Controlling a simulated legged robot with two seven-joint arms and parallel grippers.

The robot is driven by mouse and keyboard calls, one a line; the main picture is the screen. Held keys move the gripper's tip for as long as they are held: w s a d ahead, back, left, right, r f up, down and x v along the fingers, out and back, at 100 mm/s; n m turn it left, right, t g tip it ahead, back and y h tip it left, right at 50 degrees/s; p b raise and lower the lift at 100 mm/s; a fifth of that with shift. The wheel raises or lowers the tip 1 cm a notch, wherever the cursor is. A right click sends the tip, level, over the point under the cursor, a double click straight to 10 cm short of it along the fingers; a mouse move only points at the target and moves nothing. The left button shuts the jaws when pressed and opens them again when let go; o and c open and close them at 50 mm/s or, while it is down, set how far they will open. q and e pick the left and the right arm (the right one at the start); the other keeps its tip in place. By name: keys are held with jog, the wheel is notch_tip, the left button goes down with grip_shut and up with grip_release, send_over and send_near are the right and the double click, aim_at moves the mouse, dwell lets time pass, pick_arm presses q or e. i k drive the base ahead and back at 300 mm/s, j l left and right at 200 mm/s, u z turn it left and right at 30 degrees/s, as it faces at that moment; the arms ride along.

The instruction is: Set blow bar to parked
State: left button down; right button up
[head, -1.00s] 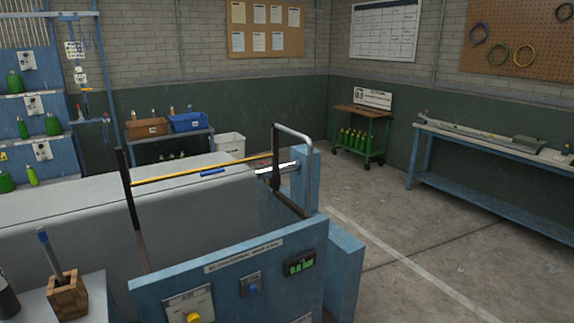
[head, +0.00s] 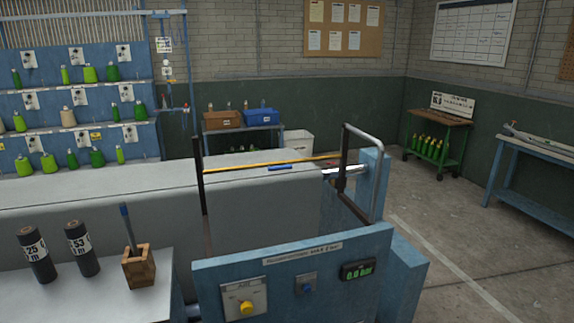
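Neither gripper is in view. A blue control panel (head: 285,290) stands at the lower middle of the head view. It carries a yellow knob (head: 246,307) on a pale plate, a small blue knob (head: 307,289), and a display (head: 358,270) that appears to read 0.0 bar. Behind it a thin yellow bar (head: 240,165) runs across the top of a grey covered machine (head: 120,205), from a dark upright (head: 200,185) to a bent metal tube frame (head: 378,175). A blue piece (head: 280,168) lies below the bar. I cannot tell which part is the blow bar.
A white table (head: 90,300) at lower left holds two dark rolls (head: 37,256) and a wooden holder (head: 139,266). A blue rack (head: 75,110) with green cones stands behind left. A green cart (head: 437,140) and a blue bench (head: 535,165) stand right. The floor (head: 450,250) right of the panel is open.

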aim_at(231, 169)
jog(key=i+l+z, duration=0.1)
jog(key=i+l, duration=0.15)
jog(key=i, duration=0.25)
jog(key=i+l+z, duration=0.1)
jog(key=i+l, duration=0.15)
jog(key=i, duration=0.25)
